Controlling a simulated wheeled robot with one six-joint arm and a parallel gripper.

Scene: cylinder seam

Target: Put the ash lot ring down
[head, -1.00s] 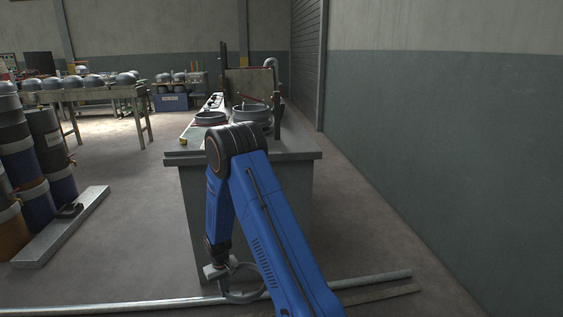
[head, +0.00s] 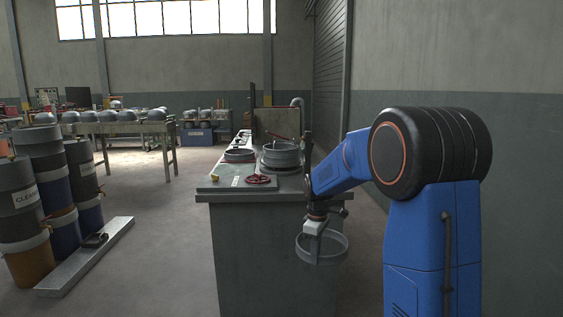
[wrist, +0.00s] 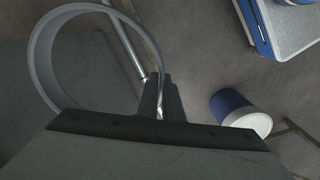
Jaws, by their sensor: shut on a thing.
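The ash lot ring is a wide grey band (head: 323,259). My gripper (head: 315,229) is shut on its rim. The ring hangs below the gripper, in front of the right part of the workbench's (head: 240,250) near face and below its top. In the wrist view the ring (wrist: 39,62) fills the upper left, with my gripper's fingers (wrist: 160,97) at its right edge. The bench top carries a low grey ring (head: 239,156) at the left and a taller grey stack of rings (head: 281,158) at the right.
A red handwheel (head: 258,180) and a small yellow item (head: 214,178) lie near the bench top's front edge. An upright dark post (head: 307,150) stands at its right. Drums (head: 22,205) and a metal beam (head: 90,255) are on the floor at left.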

